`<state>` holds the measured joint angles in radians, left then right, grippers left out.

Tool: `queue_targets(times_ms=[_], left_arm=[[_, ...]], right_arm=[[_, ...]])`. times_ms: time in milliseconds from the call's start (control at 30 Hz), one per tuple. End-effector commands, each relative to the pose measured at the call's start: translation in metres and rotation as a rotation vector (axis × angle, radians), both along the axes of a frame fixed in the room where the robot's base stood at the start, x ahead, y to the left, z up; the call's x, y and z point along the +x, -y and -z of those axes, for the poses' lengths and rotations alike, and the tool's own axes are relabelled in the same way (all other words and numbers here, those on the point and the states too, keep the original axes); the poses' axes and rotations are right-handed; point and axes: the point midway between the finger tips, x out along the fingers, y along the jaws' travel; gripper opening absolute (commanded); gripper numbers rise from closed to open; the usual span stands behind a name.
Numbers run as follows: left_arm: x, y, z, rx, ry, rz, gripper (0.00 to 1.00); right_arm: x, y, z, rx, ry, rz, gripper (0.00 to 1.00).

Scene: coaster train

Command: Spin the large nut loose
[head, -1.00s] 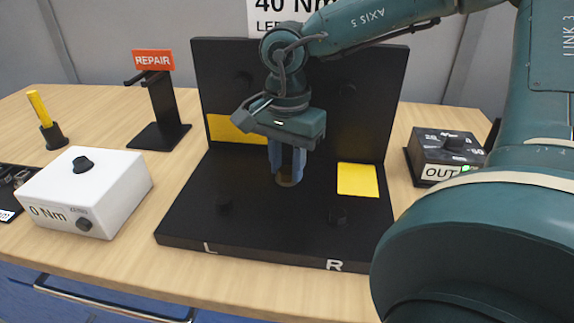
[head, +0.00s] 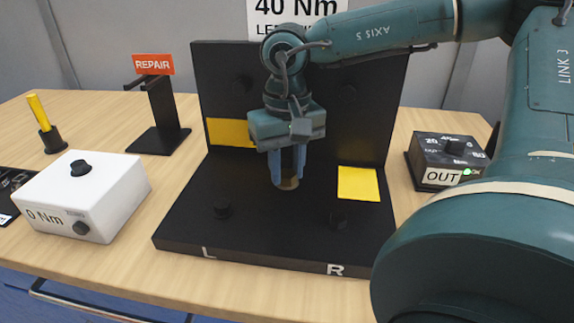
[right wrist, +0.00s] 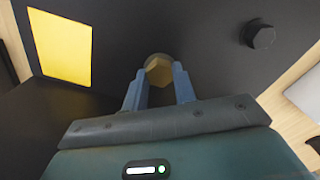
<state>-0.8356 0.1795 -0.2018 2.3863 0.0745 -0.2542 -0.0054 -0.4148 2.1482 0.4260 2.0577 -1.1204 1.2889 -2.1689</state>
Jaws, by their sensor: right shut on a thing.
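The large nut (right wrist: 159,70) is a brass-coloured hexagon on the black fixture (head: 270,225). It also shows low between the fingers in the head view (head: 289,184). My right gripper (head: 288,180) points down over the fixture's flat base, and its blue fingers are shut on the nut's sides. In the right wrist view the fingers (right wrist: 159,82) sit on either side of the nut. The nut's underside and any thread below it are hidden. My left gripper is not in view.
Yellow patches (head: 358,183) and small dark knobs are on the fixture, marked L and R in front. A white 0 Nm box (head: 110,190) and a REPAIR stand (head: 158,138) are left. A dark OUT box (head: 447,158) is right. Bare wood lies in front.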

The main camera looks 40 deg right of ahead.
Motion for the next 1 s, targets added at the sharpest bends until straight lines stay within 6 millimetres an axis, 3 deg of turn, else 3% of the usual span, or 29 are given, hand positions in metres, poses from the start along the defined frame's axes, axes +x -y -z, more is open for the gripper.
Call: queue_targets(times_ms=[500,1000], left_arm=[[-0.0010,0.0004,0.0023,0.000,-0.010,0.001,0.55],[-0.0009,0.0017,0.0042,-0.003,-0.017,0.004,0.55]], right_arm=[[-0.0004,-0.0001,0.0011,0.001,-0.002,-0.432,0.04],[-0.0005,-0.0004,0.0017,0.002,-0.001,-0.590,0.04]])
